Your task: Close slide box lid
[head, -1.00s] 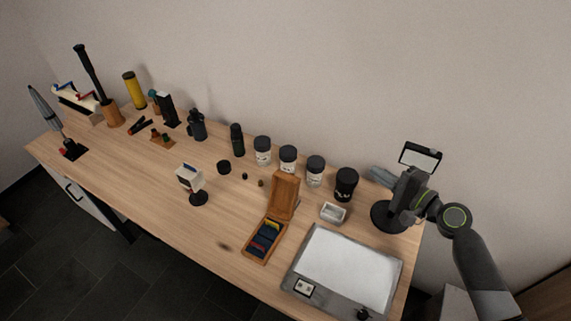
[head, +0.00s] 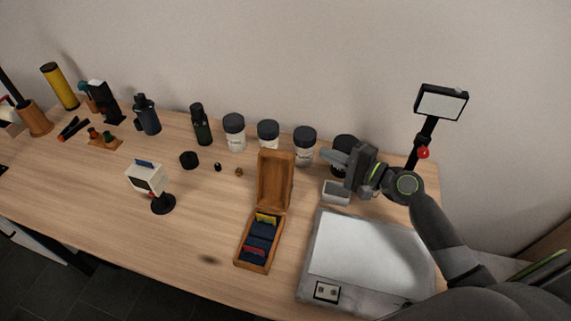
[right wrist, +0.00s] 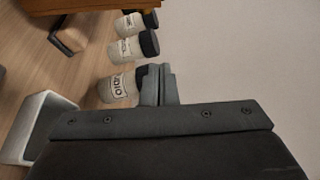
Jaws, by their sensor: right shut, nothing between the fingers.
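The wooden slide box (head: 259,243) stands on the table in the middle of the head view. Its lid (head: 275,181) is open, standing up at the back. Dark, yellow and red slides sit in the box. My right gripper (head: 332,159) is to the right of the lid and apart from it, above the small white tray. It is shut and empty, and its fingers also show in the right wrist view (right wrist: 159,85). An orange-brown wooden piece, probably the lid, shows at the top of the right wrist view (right wrist: 90,5). My left gripper is not in view.
Several white jars with dark lids (head: 304,146) stand behind the box. A small white tray (head: 336,193) and a large light panel (head: 370,255) lie to its right. A small display on a stand (head: 148,180) is to the left. Bare tabletop lies left of the box.

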